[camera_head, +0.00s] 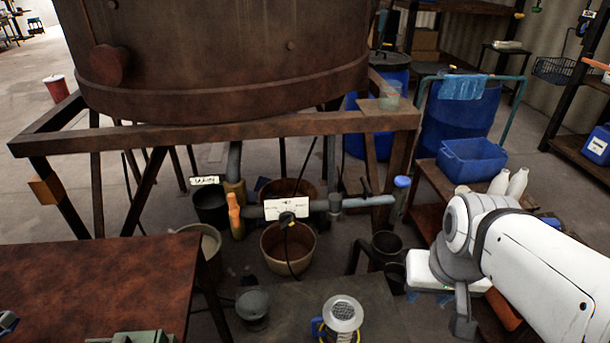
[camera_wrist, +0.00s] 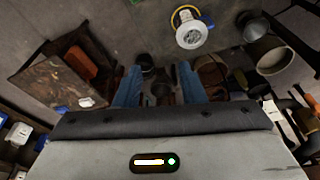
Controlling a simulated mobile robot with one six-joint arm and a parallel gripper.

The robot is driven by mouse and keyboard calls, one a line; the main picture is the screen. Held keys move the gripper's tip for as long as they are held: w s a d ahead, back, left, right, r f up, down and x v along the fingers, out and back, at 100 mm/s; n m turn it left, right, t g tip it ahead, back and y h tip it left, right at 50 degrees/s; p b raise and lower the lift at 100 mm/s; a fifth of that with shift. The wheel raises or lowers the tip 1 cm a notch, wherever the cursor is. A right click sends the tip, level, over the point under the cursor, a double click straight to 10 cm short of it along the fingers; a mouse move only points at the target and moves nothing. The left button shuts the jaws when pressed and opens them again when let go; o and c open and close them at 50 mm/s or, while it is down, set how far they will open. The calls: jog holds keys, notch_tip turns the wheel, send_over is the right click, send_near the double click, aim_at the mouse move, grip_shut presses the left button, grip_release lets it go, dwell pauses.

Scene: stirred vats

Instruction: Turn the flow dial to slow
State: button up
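The flow dial appears to be the black round knob (camera_head: 287,218) on a white plate (camera_head: 287,207) with small marks, too small to read, on the pipe below the big rusty vat (camera_head: 220,50). I cannot tell which mark the knob points to. My gripper (camera_wrist: 158,85) shows two blue fingers set apart with nothing gripped between them, so it is open. In the head view my white arm is at the lower right, well to the right of the dial and apart from it. The fingers are not clear there.
An orange handle (camera_head: 235,213) is left of the plate and a dark tee handle (camera_head: 365,187) right of it. A rusty frame beam (camera_head: 220,131) crosses above. Buckets (camera_head: 288,248) stand below. A wooden shelf with white bottles (camera_head: 508,183) is near my arm.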

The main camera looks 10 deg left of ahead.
jog(key=shift+o, duration=1)
jog(key=shift+a+f, duration=0.2)
jog(key=shift+a, duration=0.05)
jog(key=o, duration=0.4)
jog(key=w+a+f+m+t+b, duration=0.1)
jog(key=w+b, duration=0.1)
jog(key=w+a+f+m+y+b, duration=0.1)
jog(key=w+a+f+b, duration=0.1)
jog(key=w+a+f+t+b, duration=0.1)
jog(key=w+a+f+b, duration=0.1)
jog(key=shift+w+f+m+t+b, duration=0.2)
jog(key=shift+w+m+t+b, duration=0.1)
jog(key=shift+m+b, duration=0.1)
jog(key=shift+o, duration=0.2)
jog(key=m+t+y+b, duration=0.4)
jog(key=m+t+b, duration=0.8)
jog(key=m+b, duration=0.95)
send_near(286, 226)
jog(key=w, duration=0.3)
jog(key=shift+n, duration=0.25)
jog(key=x, duration=0.5)
jog(key=b+x, duration=0.1)
jog(key=x, duration=0.1)
jog(key=shift+w+a, duration=0.3)
jog(key=shift+a, duration=0.2)
